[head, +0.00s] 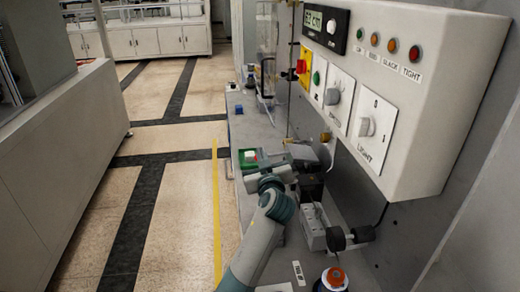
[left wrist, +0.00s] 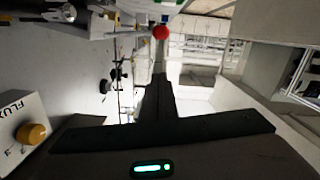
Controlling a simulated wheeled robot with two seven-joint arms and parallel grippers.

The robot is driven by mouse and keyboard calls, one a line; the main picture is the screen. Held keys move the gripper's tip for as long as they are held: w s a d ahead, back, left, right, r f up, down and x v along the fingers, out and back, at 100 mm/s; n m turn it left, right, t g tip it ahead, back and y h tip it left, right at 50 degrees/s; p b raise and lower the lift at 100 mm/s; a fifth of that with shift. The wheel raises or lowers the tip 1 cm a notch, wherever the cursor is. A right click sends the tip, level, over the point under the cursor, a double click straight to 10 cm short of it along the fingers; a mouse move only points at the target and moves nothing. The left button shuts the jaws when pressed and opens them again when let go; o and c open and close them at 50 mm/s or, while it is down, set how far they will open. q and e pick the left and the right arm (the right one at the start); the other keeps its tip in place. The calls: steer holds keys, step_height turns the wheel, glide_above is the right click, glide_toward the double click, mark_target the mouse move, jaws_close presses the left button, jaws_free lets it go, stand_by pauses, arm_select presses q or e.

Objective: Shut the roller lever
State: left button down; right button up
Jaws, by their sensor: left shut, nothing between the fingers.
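My left gripper (head: 312,157) is over the grey bench, beside the wall panel, its dark fingers partly lost against dark parts there. In the left wrist view its fingers (left wrist: 158,82) are together, with nothing between them. A red ball knob (left wrist: 160,32) shows just beyond the fingertips, apart from them in the picture. It may be the end of the roller lever, but I cannot tell. In the head view I cannot make out the lever clearly; my arm and gripper may hide it. My right gripper is in neither view.
A white control box (head: 420,90) with knobs and lamps overhangs the bench at right. Black rollers (head: 337,238) on a grey block and an orange-topped spool (head: 335,278) stand nearer. A green-and-white box (head: 249,158) lies left of the gripper. The floor aisle is clear.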

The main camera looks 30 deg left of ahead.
arm_select(q)
steer(key=v, duration=0.5)
steer(key=shift+s+d, duration=0.1)
steer(key=shift+s, duration=0.05)
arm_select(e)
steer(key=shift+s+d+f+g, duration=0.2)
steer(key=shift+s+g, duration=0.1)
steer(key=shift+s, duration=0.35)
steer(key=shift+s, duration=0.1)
